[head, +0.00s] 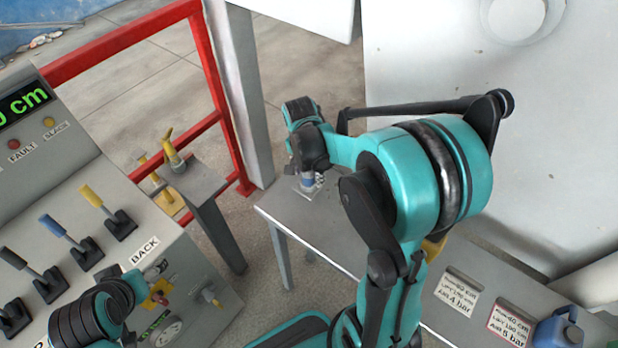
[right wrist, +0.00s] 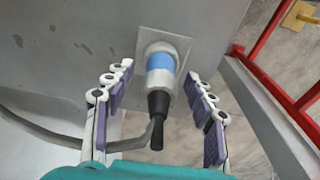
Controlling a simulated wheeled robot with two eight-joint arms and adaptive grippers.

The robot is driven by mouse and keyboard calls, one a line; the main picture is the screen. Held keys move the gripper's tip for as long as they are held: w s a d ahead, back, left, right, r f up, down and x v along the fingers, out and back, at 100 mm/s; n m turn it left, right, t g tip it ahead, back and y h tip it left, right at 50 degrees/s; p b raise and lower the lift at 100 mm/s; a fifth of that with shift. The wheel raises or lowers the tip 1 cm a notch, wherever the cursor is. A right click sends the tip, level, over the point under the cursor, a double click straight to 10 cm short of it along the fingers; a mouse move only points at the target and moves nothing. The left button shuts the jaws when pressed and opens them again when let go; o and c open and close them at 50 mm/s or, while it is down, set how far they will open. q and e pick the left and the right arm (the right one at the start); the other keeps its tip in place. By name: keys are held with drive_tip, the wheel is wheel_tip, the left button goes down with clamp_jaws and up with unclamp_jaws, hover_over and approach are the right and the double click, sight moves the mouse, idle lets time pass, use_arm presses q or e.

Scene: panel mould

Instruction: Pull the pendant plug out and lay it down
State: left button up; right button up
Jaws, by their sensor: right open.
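The pendant plug (right wrist: 158,105) has a black grip and a blue band, and sits in a round socket on a square grey plate (right wrist: 180,45) in the right wrist view. A dark cable (right wrist: 50,135) runs from its rear end to the left. My right gripper (right wrist: 157,76) is open, with its purple-padded fingers on either side of the plug and visible gaps to it. In the head view my right gripper (head: 308,178) is small and partly hidden by its own wrist. My left gripper (head: 150,290) is at the lower left by the console; its jaws are unclear.
A grey table (head: 290,212) lies below the right gripper. A console with levers (head: 90,250) stands at the left, a red railing (head: 120,38) behind. A blue jug (head: 558,330) and label plates (head: 458,292) are at the lower right.

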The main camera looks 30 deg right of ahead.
clamp_jaws()
drive_tip(key=shift+r, duration=0.15)
drive_tip(key=shift+r+p, duration=2.15)
drive_tip(key=shift+r, duration=0.4)
drive_tip(key=shift+r, duration=0.1)
drive_tip(key=shift+r+p, duration=1.6)
drive_tip(key=shift+r, duration=0.4)
drive_tip(key=shift+f, duration=0.15)
